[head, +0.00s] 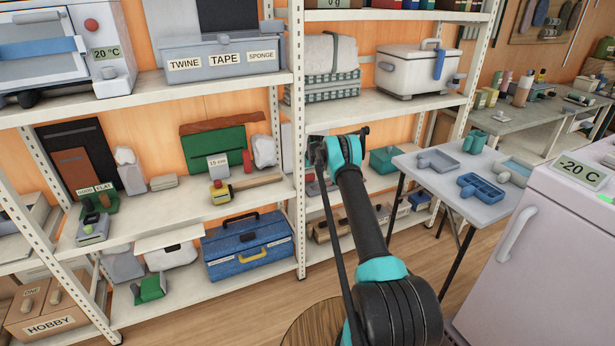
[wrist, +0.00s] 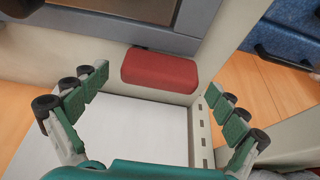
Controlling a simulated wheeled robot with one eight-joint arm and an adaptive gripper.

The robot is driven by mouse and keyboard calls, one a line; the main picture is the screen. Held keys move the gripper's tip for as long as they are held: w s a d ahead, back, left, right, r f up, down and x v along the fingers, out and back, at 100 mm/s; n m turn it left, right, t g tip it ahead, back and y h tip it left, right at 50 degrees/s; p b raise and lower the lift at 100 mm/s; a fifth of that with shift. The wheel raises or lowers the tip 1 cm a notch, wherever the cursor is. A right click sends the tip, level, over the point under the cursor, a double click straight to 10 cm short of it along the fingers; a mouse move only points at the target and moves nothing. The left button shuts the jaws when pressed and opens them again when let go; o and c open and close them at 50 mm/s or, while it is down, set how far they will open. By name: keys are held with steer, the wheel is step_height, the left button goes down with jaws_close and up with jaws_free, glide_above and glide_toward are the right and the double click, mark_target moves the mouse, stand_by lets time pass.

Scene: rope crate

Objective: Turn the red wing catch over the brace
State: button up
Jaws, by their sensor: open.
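A red block with rounded edges (wrist: 160,71), which looks like the wing catch, lies along a pale wall or rail (wrist: 95,42) in the wrist view. My gripper (wrist: 157,82) is open, with one green-padded finger at each side of the picture. The red block is ahead of the fingertips, between them in the picture; nothing is held. I cannot tell how far apart block and fingers are. In the head view my arm reaches to the shelf upright, and its end is mostly hidden. I cannot tell which part is the brace.
A white flat surface (wrist: 135,128) lies below the red block, beside a slotted pale upright (wrist: 200,131). A blue toolbox (head: 248,248) stands on the lower shelf. A grey table (head: 460,190) with trays and a white freezer (head: 545,245) stand right of my arm.

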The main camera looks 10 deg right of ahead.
steer(key=c, duration=1.9)
